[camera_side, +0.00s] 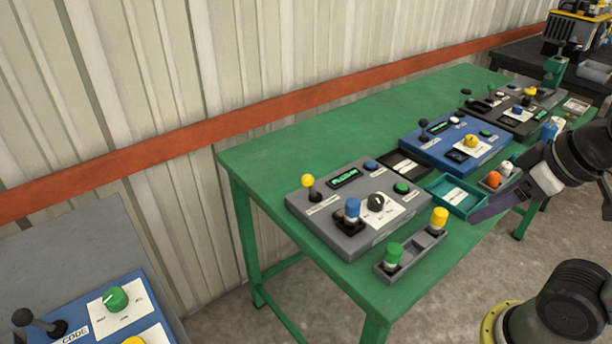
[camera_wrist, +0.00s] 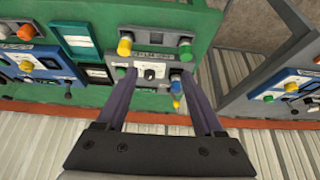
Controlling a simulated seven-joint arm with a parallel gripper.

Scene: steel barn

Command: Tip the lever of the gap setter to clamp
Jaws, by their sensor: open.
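A grey control box (camera_side: 335,235) on the green table carries a lever with a yellow ball (camera_side: 308,181), a blue-capped part (camera_side: 352,208), a black knob (camera_side: 376,202) and a lit green display (camera_side: 343,178). The lever stands near the box's back left corner, roughly upright. I cannot read which box is the gap setter. In the wrist view the grey box (camera_wrist: 151,84) lies beyond my open, empty gripper (camera_wrist: 157,72), and the yellow lever ball (camera_wrist: 176,103) shows between the fingers. In the side view my gripper (camera_side: 478,214) is right of the box, apart from the lever.
A grey tray (camera_side: 410,255) with green and yellow capped parts stands before the box. A teal tray (camera_side: 468,206) and a blue box (camera_side: 440,150) with a black lever (camera_side: 423,127) stand to its right. Another blue panel (camera_side: 85,325) is on a separate grey table. The table's left end is clear.

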